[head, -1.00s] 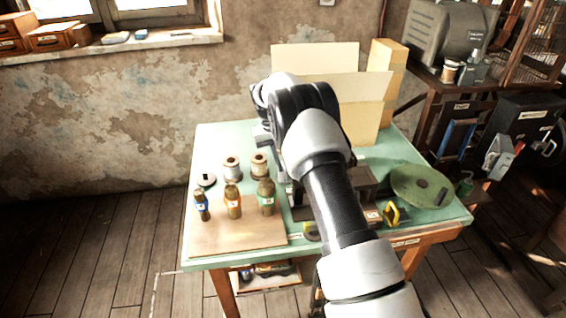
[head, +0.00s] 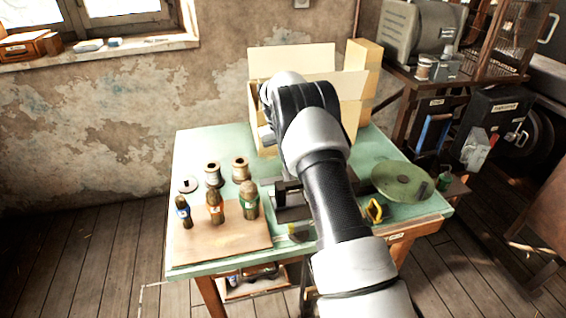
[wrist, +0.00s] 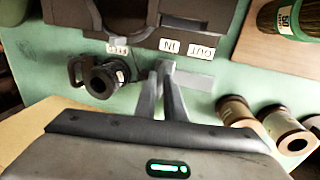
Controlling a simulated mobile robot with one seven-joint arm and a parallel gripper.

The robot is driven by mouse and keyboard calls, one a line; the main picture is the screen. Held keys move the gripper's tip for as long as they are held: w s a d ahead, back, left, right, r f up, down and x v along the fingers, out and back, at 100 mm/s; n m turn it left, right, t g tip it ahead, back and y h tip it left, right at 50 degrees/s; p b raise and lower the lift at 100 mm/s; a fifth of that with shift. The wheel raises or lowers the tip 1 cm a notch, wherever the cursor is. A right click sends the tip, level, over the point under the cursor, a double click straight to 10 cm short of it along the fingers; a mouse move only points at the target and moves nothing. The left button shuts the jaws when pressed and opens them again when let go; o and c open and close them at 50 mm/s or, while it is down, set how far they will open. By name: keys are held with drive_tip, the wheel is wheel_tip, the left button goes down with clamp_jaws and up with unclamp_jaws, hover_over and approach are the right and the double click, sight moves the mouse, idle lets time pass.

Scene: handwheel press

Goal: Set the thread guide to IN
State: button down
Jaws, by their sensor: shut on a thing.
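In the wrist view the fingers of my gripper (wrist: 165,80) are closed together on a small grey piece, the thread guide (wrist: 166,66), close to the dark machine body. The fingers cover most of it. The IN label (wrist: 169,46) is right behind the fingertips, and the OUT label (wrist: 202,53) is to its right. A flat grey strip (wrist: 197,80) shows right of the fingers. In the head view my arm hides the gripper and the guide.
A dark cylindrical part with a ring handle (wrist: 103,79) stands left of the fingers. Thread spools (wrist: 238,112) stand at right.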

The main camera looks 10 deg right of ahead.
drive_tip(key=shift+d, duration=0.25)
drive_tip(key=c, duration=1.8)
unclamp_jaws()
drive_tip(key=shift+c, duration=0.2)
drive_tip(key=shift+r, duration=0.25)
drive_tip(key=a+r, duration=0.1)
drive_tip(key=r, duration=0.7)
drive_tip(key=a+r, duration=0.2)
drive_tip(key=r, duration=0.6)
drive_tip(key=shift+a+r+p, duration=0.25)
drive_tip(key=shift+r+p, duration=0.1)
drive_tip(key=shift+p, duration=0.05)
